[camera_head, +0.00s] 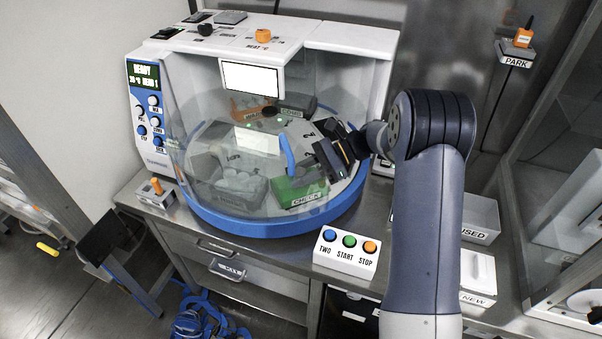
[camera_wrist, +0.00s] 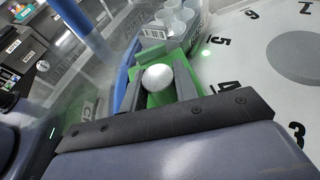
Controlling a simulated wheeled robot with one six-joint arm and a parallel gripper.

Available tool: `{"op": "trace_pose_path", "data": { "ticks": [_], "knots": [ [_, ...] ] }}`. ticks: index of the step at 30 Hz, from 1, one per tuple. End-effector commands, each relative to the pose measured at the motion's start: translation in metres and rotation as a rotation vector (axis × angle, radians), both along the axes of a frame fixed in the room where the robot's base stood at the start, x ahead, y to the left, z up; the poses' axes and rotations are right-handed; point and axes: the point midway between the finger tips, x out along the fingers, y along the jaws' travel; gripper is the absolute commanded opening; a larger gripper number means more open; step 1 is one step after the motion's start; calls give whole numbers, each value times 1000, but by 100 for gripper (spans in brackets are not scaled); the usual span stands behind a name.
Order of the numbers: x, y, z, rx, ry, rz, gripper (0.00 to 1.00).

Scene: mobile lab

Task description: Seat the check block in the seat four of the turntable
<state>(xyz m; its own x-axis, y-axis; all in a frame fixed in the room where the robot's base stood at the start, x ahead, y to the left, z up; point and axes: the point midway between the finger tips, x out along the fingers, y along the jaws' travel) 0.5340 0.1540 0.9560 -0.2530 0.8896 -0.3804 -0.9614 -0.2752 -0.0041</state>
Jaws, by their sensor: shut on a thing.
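The green check block (camera_head: 293,193), labelled CHECK, is at the front right of the turntable under the clear dome. In the wrist view the block (camera_wrist: 155,101) has a round white knob on top. My gripper (camera_wrist: 158,84) is shut on the block, with its fingers on either side of the knob. The white turntable (camera_wrist: 260,95) carries printed numbers; the 4 and the 5 are beside the block, to its right in the wrist view. The block's underside is hidden, so I cannot tell whether it touches the seat.
A grey rack with white cups (camera_head: 237,181) stands left of the block on the turntable. Dark and orange labelled pieces lie at its back. A blue upright strip (camera_head: 288,152) is close to my gripper. A button box (camera_head: 347,255) stands in front.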

Motion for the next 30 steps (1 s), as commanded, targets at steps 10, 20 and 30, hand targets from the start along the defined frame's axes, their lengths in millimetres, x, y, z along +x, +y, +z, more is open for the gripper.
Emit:
{"op": "trace_pose_path", "data": {
  "ticks": [10, 20, 30],
  "knots": [
    [0, -1, -3, -4, 1, 0, 50],
    [4, -12, 2, -2, 0, -2, 50],
    [21, -73, 28, -4, -2, -3, 50]
  ]
}}
